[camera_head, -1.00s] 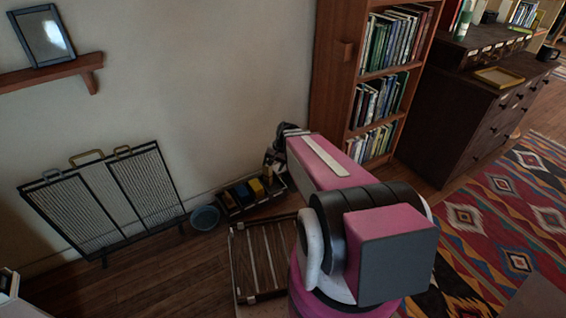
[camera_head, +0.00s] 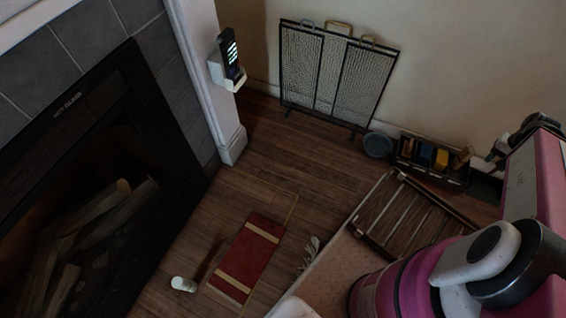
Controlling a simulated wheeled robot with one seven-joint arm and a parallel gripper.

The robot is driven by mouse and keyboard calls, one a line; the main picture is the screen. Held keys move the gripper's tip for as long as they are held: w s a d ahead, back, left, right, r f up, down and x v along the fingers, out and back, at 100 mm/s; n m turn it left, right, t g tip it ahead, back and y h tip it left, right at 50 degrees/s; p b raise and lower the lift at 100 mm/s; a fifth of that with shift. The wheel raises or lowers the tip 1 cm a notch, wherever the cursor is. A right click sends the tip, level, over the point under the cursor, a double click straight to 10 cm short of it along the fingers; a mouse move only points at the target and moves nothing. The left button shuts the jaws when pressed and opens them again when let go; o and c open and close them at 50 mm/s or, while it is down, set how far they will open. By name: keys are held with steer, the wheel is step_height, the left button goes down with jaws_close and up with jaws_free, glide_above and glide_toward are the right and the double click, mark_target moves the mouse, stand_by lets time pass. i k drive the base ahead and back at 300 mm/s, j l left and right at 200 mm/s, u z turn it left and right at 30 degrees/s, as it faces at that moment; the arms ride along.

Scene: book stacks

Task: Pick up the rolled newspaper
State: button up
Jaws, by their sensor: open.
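I cannot single out the rolled newspaper with certainty. A short pale cylinder (camera_head: 183,284) lies on the wooden floor at the lower left, beside a red panel with tan bands. It is too small to tell whether it is rolled paper. My gripper (camera_head: 497,153) is dark and small at the far right, at the end of my pink arm, above the floor near the wall. It is open, and nothing shows between its fingers. It is well apart from the pale cylinder.
A fireplace (camera_head: 85,215) with logs fills the left. A mesh screen (camera_head: 335,78), a round bucket (camera_head: 378,144) and a black crate (camera_head: 430,171) stand along the wall. A slatted rack (camera_head: 412,218) lies before them. The red panel (camera_head: 246,257) lies on otherwise fairly open floor.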

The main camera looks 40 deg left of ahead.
mark_target(179, 283)
steer(key=u, duration=4.3)
steer(key=k+l, duration=0.1)
steer(key=l, duration=0.75)
steer(key=k+u, duration=0.05)
